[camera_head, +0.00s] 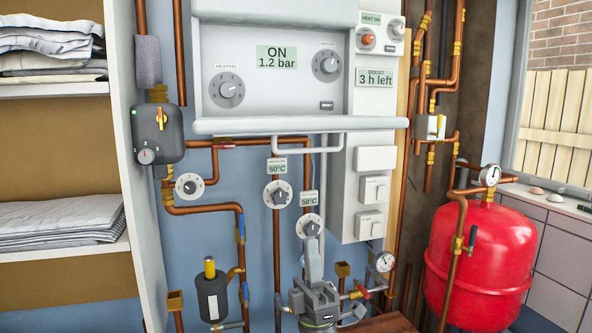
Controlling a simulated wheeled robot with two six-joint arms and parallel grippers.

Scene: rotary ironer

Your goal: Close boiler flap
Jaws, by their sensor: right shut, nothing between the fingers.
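The white boiler (212,62) hangs on the blue wall at the top centre. Its control panel is exposed, with knobs and a display reading ON, 1.2 bar. The boiler flap (300,125) shows as a pale slab along the bottom of the panel, hinged down and seen nearly edge-on. My right gripper (312,242) is at the bottom centre, its fingers pointing up and shut with nothing between them. In the picture it lies below the flap, apart from it, in front of a lower dial. My left gripper is not in view.
Copper pipes and dials (278,193) run below the boiler. A white switch box (372,190) is to the right of them. A red tank (482,262) stands at the right. Shelves with folded linen (58,217) are at the left.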

